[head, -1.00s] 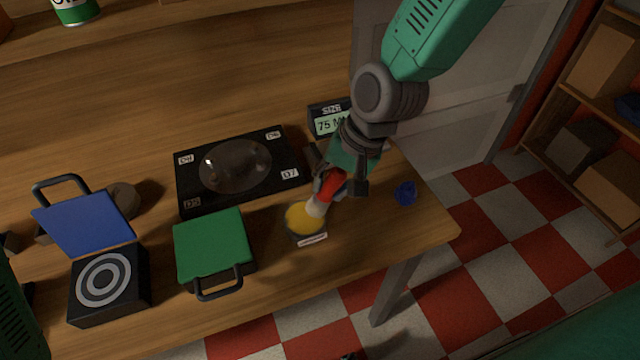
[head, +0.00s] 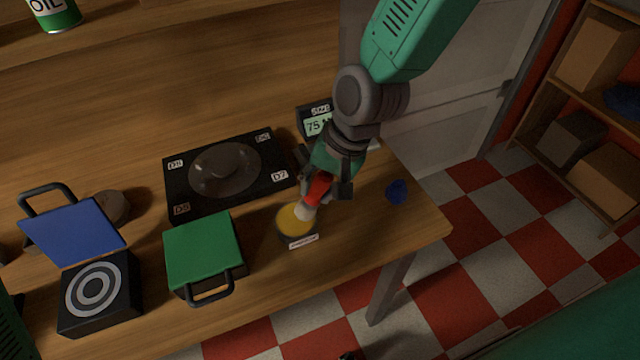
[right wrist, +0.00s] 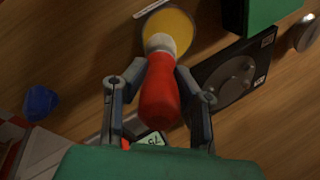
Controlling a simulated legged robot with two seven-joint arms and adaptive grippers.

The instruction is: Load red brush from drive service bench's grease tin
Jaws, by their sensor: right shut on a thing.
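The red brush (head: 318,188) has a red handle and pale bristles. My right gripper (head: 326,190) is shut on its handle. In the right wrist view the red brush (right wrist: 158,92) lies between the fingers of my right gripper (right wrist: 160,84), bristle end away from the wrist. The grease tin (head: 296,221), round with yellow grease and a white label on its front, stands on the bench (head: 350,245). The bristle end is at the grease in the tin (right wrist: 170,24); how deep it sits I cannot tell. My left gripper is not in view.
A green-lidded box (head: 204,250) stands left of the tin. An open blue-lidded box (head: 98,290) with a ring target is further left. A black plate with a clear dome (head: 228,175) and a size display (head: 317,125) lie behind. A blue crumpled thing (head: 397,191) is near the bench's right edge.

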